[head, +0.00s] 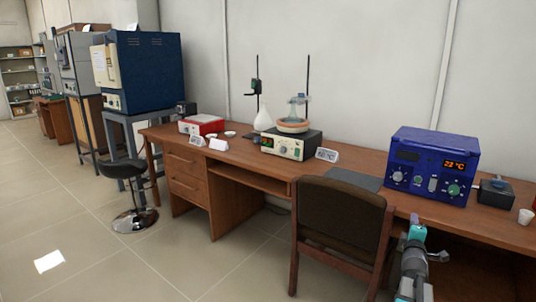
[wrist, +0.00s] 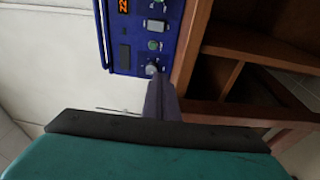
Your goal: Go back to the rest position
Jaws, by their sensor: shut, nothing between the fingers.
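My gripper (head: 414,218) shows at the lower right of the head view, just in front of the desk edge and below the blue furnace. In the wrist view my gripper (wrist: 157,88) has its grey fingers together, with nothing held. The blue furnace (head: 428,150) sits on the desk with an orange display reading about 22 °C, a grey knob and a green knob. It also shows turned sideways in the wrist view (wrist: 124,38). The fingertips overlap its panel near a grey knob (wrist: 152,70); I cannot tell whether they touch.
The wooden desk (head: 250,160) runs along the wall. A brown chair (head: 342,215) stands close left of my arm. A hotplate (head: 290,143), a red-and-white device (head: 201,124) and a white cup (head: 525,216) are on the desk. A black stool (head: 130,185) stands left; the floor there is open.

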